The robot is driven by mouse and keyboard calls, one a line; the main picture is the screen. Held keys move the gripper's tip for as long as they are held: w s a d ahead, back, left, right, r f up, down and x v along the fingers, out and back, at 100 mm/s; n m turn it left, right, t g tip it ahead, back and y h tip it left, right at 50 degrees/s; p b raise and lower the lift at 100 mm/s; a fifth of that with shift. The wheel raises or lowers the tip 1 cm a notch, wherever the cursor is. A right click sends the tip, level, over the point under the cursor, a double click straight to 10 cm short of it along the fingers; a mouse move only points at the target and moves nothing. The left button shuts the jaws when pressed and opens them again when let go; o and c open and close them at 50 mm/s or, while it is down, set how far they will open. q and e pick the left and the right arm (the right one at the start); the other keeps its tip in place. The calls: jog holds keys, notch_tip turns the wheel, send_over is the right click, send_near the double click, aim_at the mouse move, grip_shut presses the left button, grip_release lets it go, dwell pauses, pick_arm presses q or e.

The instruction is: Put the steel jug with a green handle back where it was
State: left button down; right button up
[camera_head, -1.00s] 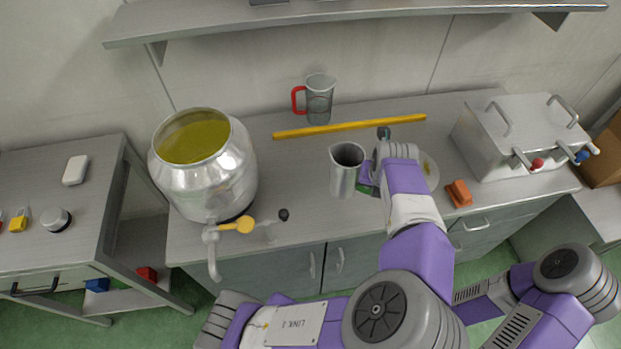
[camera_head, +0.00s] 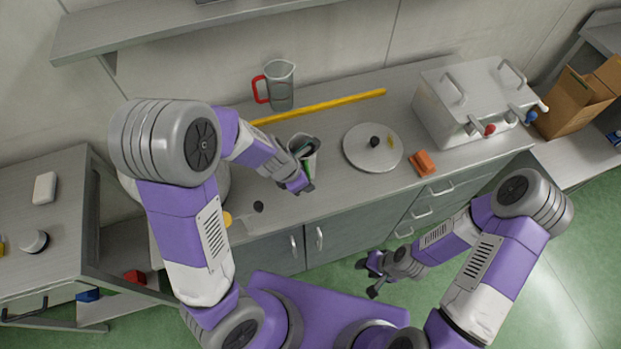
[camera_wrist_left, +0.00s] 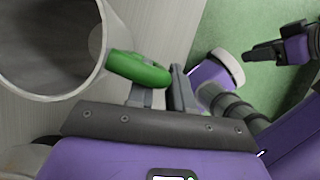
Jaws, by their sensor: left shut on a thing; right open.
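The steel jug (camera_head: 313,159) stands upright at the middle of the counter, partly hidden by my left gripper. In the left wrist view its wide open mouth (camera_wrist_left: 45,45) fills the upper left, with the green handle (camera_wrist_left: 138,69) beside it. My left gripper (camera_head: 304,168) is shut on that handle; its dark fingers (camera_wrist_left: 165,92) show around it in the wrist view. I cannot tell whether the jug's base touches the counter. My right gripper (camera_head: 372,275) is open and empty, low in front of the cabinet doors.
Behind the jug are a clear pitcher with a red handle (camera_head: 280,88) and a yellow bar (camera_head: 335,104). My left arm mostly hides the big steel pot.

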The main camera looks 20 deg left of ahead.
pick_arm(q)
notch_tip(320, 180, up, 6)
jog(key=a+m+g+h+p, duration=0.1)
jog(key=a+m+g+p, duration=0.15)
jog(key=m, duration=0.45)
jog(key=f+b, duration=0.1)
jog(key=f, duration=0.2)
jog(key=f+b, duration=0.1)
jog(key=f, duration=0.2)
jog(key=f+b, duration=0.1)
jog(key=f, duration=0.3)
jog(key=shift+s+a, duration=0.15)
jog(key=shift+s, duration=0.15)
pick_arm(e)
jog(key=shift+r, duration=0.2)
pick_arm(q)
jog(key=c, duration=1)
grip_release()
